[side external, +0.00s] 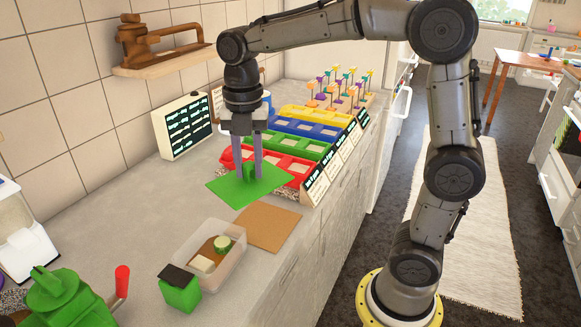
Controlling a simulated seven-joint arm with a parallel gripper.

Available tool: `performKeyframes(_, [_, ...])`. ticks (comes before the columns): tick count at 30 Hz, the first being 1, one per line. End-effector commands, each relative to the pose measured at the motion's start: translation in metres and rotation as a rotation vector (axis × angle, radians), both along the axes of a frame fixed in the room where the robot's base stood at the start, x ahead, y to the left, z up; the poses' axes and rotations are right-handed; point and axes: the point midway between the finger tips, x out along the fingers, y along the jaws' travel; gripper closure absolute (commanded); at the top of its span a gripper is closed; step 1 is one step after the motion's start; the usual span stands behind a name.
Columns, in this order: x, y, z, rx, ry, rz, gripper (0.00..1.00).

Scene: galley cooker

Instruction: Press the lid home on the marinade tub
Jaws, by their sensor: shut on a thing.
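My gripper (247,172) points straight down and is shut on the raised grip in the middle of a flat green lid (238,187). The lid looks held level above the counter, in front of the coloured trays. The marinade tub (235,262) is a clear, open-topped box on the counter, lower in the picture and nearer the camera. A pale block, a round green-and-cream piece and brown liquid show inside it. The lid is apart from the tub. The lid's underside is hidden.
A brown board or mat (272,229) lies beside the tub. A green box with a dark top (180,291) stands close to its left. A green crank device (62,297) is at the lower left. Coloured trays (300,143) and a dark sign (184,125) stand behind.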

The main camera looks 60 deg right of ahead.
Motion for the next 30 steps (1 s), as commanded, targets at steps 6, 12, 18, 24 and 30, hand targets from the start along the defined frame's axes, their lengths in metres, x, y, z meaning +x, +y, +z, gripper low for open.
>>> performKeyframes(6, [0.045, 0.064, -0.016, 0.001, 0.001, 0.334, 1.00])
performKeyframes(12, [0.049, 0.090, -0.031, 0.000, 0.000, 0.397, 1.00])
performKeyframes(18, [0.048, 0.094, -0.039, 0.000, 0.001, 0.406, 1.00])
performKeyframes(24, [0.047, 0.094, -0.055, 0.000, 0.002, 0.404, 1.00])
performKeyframes(30, [0.047, 0.093, -0.073, 0.000, 0.002, 0.404, 1.00])
